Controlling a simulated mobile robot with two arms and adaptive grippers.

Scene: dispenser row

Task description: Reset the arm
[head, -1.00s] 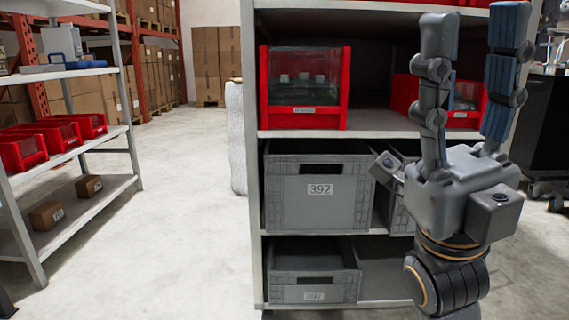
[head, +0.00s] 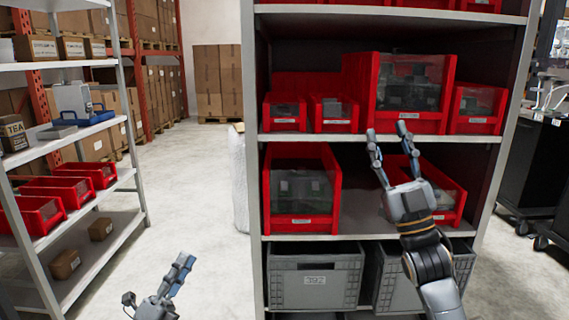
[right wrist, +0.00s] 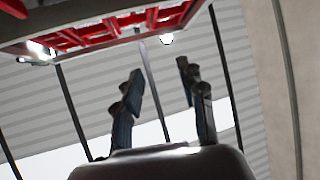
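My right gripper (head: 390,148) is in front of the shelving unit, its fingers pointing up near the edge of the middle shelf. Its fingers are spread with nothing between them; the right wrist view also shows the two fingers (right wrist: 160,85) apart and empty. My left gripper (head: 160,285) shows at the bottom of the head view, left of the shelving unit, over the floor. Its fingers point up and to the right, seen from the side, so its opening is hard to judge. I see nothing held in it.
The shelving unit (head: 257,190) holds red bins, including a large one (head: 300,190), and grey crates (head: 315,275). A side rack (head: 128,110) with red bins and boxes stands left. Open floor (head: 190,190) lies between. A black cart (head: 540,170) stands right.

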